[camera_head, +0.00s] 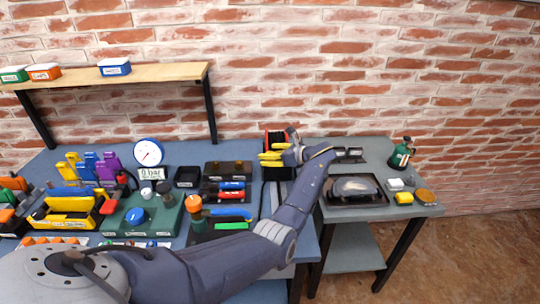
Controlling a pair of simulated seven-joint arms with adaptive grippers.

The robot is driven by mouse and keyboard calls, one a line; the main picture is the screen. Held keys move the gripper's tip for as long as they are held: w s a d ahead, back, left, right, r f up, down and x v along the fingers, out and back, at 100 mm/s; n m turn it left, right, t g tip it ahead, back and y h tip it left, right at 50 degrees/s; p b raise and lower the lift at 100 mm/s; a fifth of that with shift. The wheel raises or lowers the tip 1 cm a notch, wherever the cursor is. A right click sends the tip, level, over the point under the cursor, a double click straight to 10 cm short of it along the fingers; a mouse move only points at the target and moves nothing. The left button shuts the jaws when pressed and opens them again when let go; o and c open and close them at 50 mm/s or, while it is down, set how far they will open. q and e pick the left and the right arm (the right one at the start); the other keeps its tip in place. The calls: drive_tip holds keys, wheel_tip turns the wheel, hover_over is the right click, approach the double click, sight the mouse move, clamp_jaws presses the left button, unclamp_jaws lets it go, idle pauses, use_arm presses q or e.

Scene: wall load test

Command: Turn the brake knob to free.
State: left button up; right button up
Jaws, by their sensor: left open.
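My left arm reaches in from the lower left and bends back at the top. My left gripper (272,157) points left with its yellow fingers apart, in front of a red and black device (275,138) at the table's back right. The gripper hides part of that device. A blue round knob (136,216) sits on top of a green box (155,222), well left of the gripper. No label readable here tells which part is the brake knob. My right gripper is not in view.
A white dial gauge (149,152) and a "0 bar" display (151,173) stand behind the green box. A yellow tool holder (70,212) is at left. A side table (385,213) holds a dark tray (331,196) and a green bottle (402,154).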

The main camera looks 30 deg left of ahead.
use_arm(q)
drive_tip(key=v, duration=1.2)
drive_tip(key=shift+w+r, duration=0.1)
